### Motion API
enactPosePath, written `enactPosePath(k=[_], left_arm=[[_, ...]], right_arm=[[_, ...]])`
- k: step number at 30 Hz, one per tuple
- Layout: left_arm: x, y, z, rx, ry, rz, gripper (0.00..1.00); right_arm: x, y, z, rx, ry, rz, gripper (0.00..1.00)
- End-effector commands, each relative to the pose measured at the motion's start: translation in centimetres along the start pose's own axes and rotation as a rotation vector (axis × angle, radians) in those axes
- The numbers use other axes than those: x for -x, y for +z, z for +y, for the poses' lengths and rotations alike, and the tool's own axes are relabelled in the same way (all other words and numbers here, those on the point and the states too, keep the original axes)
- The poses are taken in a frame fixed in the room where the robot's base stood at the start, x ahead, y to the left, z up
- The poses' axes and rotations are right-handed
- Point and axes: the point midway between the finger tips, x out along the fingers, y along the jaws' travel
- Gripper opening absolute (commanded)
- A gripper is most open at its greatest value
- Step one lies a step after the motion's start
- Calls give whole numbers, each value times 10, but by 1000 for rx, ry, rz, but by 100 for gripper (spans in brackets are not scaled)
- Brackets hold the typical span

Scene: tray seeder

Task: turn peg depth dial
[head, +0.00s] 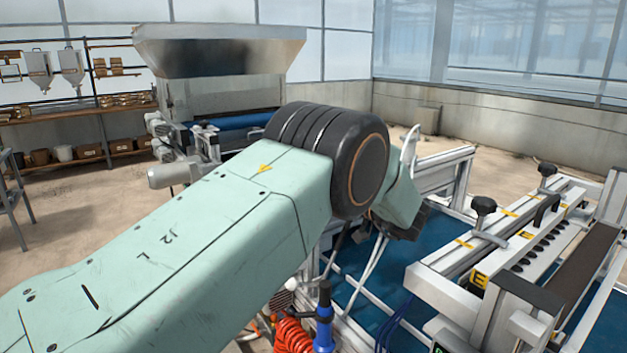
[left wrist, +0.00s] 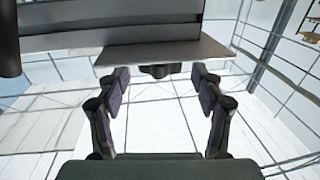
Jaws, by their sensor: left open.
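I cannot tell for sure which part is the peg depth dial. In the left wrist view a small dark round knob (left wrist: 158,71) shows under the edge of a grey plate (left wrist: 150,53), in line with the gap between my fingertips. My left gripper (left wrist: 161,88) is open, with one finger on each side of that gap and nothing held. Whether the fingers touch the knob is not clear. In the head view my left arm crosses the middle, and its fingers are not clearly seen. My right gripper is not in view.
A metal rail assembly with black knobs (head: 483,206) stands at right over a blue surface (head: 395,285). A metal hopper (head: 220,50) stands behind my arm. A red coiled hose (head: 292,335) and blue fitting (head: 325,318) are at the bottom. A shelf (head: 75,110) is at left.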

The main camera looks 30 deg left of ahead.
Motion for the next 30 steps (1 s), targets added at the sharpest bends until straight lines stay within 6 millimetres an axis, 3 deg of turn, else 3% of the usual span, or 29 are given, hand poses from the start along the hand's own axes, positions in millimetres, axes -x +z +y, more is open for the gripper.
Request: enactPosePath(k=[6, 12, 18, 30], left_arm=[[48, -1, 1, -1, 4, 4, 67], [76, -1, 1, 1, 3, 3, 67], [86, -1, 0, 0, 0, 2, 67], [86, 0, 0, 0, 0, 2, 67]], right_arm=[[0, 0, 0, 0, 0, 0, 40], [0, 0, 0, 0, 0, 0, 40], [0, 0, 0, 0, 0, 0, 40], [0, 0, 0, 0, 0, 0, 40]])
